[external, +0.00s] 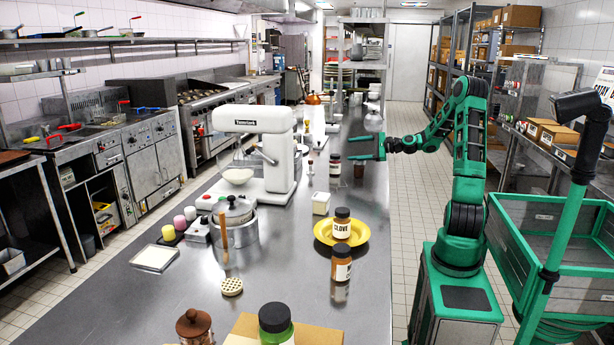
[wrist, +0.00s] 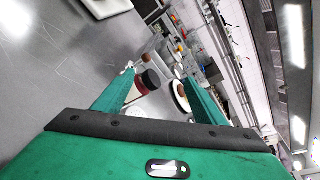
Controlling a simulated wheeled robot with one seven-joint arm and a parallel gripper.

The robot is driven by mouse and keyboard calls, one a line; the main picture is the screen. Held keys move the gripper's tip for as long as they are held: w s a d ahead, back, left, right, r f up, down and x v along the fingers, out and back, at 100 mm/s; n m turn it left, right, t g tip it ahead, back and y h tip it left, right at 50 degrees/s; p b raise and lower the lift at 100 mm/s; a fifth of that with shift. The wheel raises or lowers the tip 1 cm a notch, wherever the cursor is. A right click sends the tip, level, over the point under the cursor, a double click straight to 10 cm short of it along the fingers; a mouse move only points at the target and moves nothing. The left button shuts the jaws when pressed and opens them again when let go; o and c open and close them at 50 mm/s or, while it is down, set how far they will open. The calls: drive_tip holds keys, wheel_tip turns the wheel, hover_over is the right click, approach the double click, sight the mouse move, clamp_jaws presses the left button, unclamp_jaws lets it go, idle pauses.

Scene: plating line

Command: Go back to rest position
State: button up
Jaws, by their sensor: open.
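My gripper (external: 360,149) is open in the external view, held above the right side of the steel counter (external: 285,285), with its fingers pointing left. Nothing is seen held between the fingers there. My arm reaches left from its base at the right, bent at the elbow. In the wrist view my gripper (wrist: 160,78) shows its two green fingers spread apart. A dark-lidded jar (wrist: 147,82) shows between them, seemingly beyond the fingertips. In the external view a dark-lidded jar (external: 335,167) and a small brown cup (external: 359,171) stand near and below the fingers.
A white stand mixer (external: 257,135) stands left of my gripper. A yellow plate (external: 321,232) bears a clove jar (external: 342,224), with another jar (external: 341,264) in front. A pot (external: 240,226) stands farther left. A green-framed bin (external: 550,206) is right of my base.

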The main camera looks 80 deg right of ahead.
drive_tip(key=a+f+n+g, duration=0.2)
drive_tip(key=a+n, duration=0.1)
drive_tip(key=a, duration=0.3)
drive_tip(key=a+f+n+g+y, duration=0.1)
drive_tip(key=a+f+n+g, duration=0.1)
drive_tip(key=a, duration=0.4)
drive_tip(key=a+f+n+g+y, duration=0.1)
drive_tip(key=a+f+n+g, duration=0.2)
drive_tip(key=a+n, duration=0.3)
drive_tip(key=shift+g, duration=0.6)
drive_tip(key=s+a+n+g, duration=0.1)
drive_tip(key=s+a+n, duration=0.1)
drive_tip(key=s, duration=0.1)
drive_tip(key=s+a+n+g, duration=0.1)
drive_tip(key=s+a, duration=0.2)
drive_tip(key=s, duration=0.1)
drive_tip(key=s+a+n+g, duration=0.2)
drive_tip(key=s+a, duration=0.1)
drive_tip(key=shift+s+a+f+n+h, duration=0.1)
drive_tip(key=shift+s+f+n+h, duration=0.05)
drive_tip(key=shift+f+n+h, duration=0.2)
drive_tip(key=s+a+n+g, duration=0.1)
drive_tip(key=s+a+n, duration=0.1)
drive_tip(key=s, duration=0.5)
drive_tip(key=s+a+n+g, duration=0.2)
drive_tip(key=s+a, duration=0.2)
drive_tip(key=s, duration=0.4)
drive_tip(key=shift+a+r+n+g, duration=0.3)
drive_tip(key=shift+r+n, duration=0.05)
